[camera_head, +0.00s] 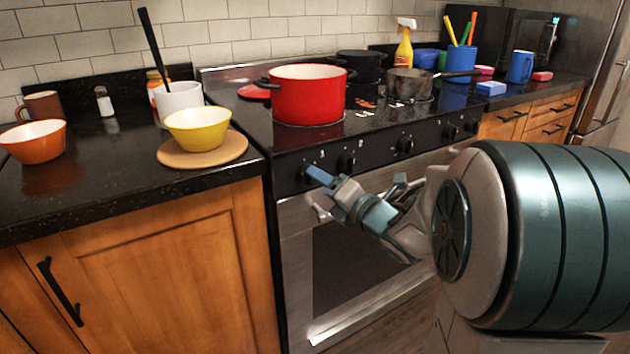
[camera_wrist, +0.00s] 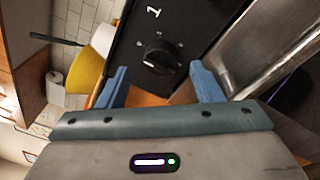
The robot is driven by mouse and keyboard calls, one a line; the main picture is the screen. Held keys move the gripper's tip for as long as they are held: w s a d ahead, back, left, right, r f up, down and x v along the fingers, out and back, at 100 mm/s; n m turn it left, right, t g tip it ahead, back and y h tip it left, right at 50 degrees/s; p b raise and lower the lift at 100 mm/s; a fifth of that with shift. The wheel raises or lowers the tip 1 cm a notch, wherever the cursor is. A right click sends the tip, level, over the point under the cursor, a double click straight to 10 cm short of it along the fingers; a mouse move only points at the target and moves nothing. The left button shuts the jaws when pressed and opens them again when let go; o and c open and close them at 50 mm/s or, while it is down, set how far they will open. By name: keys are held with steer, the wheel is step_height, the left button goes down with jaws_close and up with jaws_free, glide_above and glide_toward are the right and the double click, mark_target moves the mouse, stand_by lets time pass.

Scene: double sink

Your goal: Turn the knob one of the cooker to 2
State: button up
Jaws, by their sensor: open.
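The cooker (camera_head: 300,230) has a black front panel with a row of black knobs. In the wrist view, knob one (camera_wrist: 158,54) sits below a white "1" on the panel, with small marks around it that are too small to read. In the head view, my gripper (camera_head: 320,188) is in front of the panel's left end and hides most of this knob. In the wrist view, my gripper (camera_wrist: 161,76) is open, with its blue fingers apart on either side of the knob. I cannot tell whether they touch it or which mark the knob points to.
A red pot (camera_head: 308,98), a black pot (camera_head: 362,66) and a grey saucepan (camera_head: 410,84) stand on the cooker. A yellow bowl (camera_head: 198,128) sits on a round board on the left counter. The oven handle (camera_head: 400,165) runs below the panel, close to my gripper.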

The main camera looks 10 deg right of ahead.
steer(key=x, duration=0.3)
steer(key=shift+w+a, duration=0.1)
steer(key=shift+w, duration=0.15)
steer(key=c, duration=1)
steer(key=shift+o, duration=0.2)
